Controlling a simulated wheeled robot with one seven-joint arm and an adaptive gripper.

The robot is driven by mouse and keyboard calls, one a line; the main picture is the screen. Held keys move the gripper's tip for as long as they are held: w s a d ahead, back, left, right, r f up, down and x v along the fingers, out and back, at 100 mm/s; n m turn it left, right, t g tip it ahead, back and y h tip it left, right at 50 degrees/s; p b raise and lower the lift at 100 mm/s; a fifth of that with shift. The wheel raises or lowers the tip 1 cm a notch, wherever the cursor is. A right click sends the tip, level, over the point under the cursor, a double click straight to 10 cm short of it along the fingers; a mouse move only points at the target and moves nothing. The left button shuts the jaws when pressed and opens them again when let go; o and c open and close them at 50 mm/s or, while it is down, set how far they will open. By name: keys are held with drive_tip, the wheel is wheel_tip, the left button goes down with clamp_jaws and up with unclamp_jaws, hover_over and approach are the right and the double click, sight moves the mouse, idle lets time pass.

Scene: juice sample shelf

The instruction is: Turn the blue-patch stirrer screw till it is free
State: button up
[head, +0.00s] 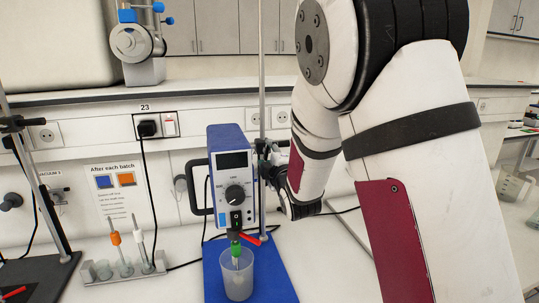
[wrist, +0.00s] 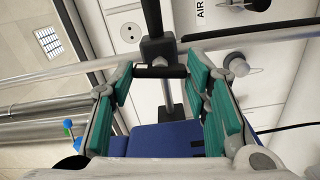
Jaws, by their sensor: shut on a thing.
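The stirrer (head: 231,172) is a blue box with a pale front, a black dial and a small light-blue patch (head: 221,213) low on its face. It is held on an upright metal rod (head: 262,70) above a beaker (head: 238,277). In the wrist view the screw (wrist: 160,72) shows as a black cross-bar handle at a dark clamp block on the rod. My gripper (wrist: 160,74) has its teal-padded fingers at both ends of this bar and is shut on it. In the head view my arm reaches behind the stirrer's right side, and the fingers cannot be made out clearly.
A blue base plate (head: 278,284) lies under the beaker. A rack (head: 124,272) with orange and white probes stands left, near another stand (head: 45,190). Black cables hang on the wall by the socket (head: 155,127). Bench space between rack and base plate is mostly clear.

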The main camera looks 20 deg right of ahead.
drive_tip(key=shift+n, duration=1)
drive_tip(key=shift+p, duration=0.3)
drive_tip(key=o, duration=1.2)
drive_tip(key=shift+a, duration=0.1)
drive_tip(key=shift+c, duration=0.2)
drive_tip(key=s, duration=1.2)
